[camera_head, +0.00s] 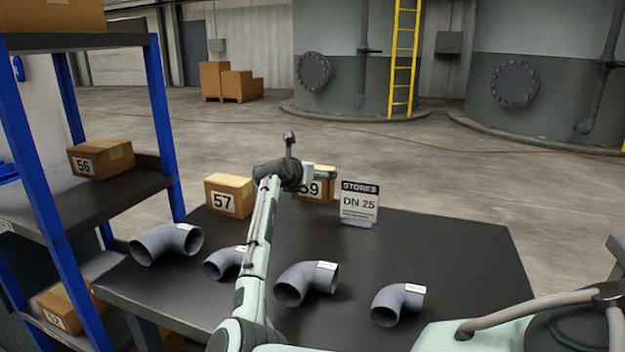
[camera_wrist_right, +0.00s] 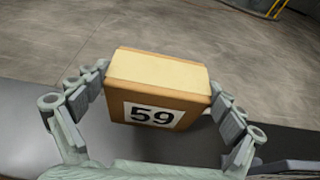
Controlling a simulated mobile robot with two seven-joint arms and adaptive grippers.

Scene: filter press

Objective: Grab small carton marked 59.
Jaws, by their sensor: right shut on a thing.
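The small brown carton marked 59 (camera_head: 325,193) is at the far edge of the dark table, partly hidden behind my right gripper (camera_head: 298,176). In the right wrist view the carton (camera_wrist_right: 152,114) shows its 59 label and pale taped top. There the fingers of my right gripper (camera_wrist_right: 163,86) are closed against its left and right sides. I cannot tell whether the carton rests on the table or is slightly raised. My left gripper is not in view.
Carton 57 (camera_head: 229,195) stands just left of carton 59. A "STORES DN 25" sign (camera_head: 359,203) stands to its right. Several grey pipe elbows (camera_head: 306,283) lie nearer on the table (camera_head: 450,250). A blue-framed shelf (camera_head: 97,205) with carton 56 (camera_head: 101,158) is at the left.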

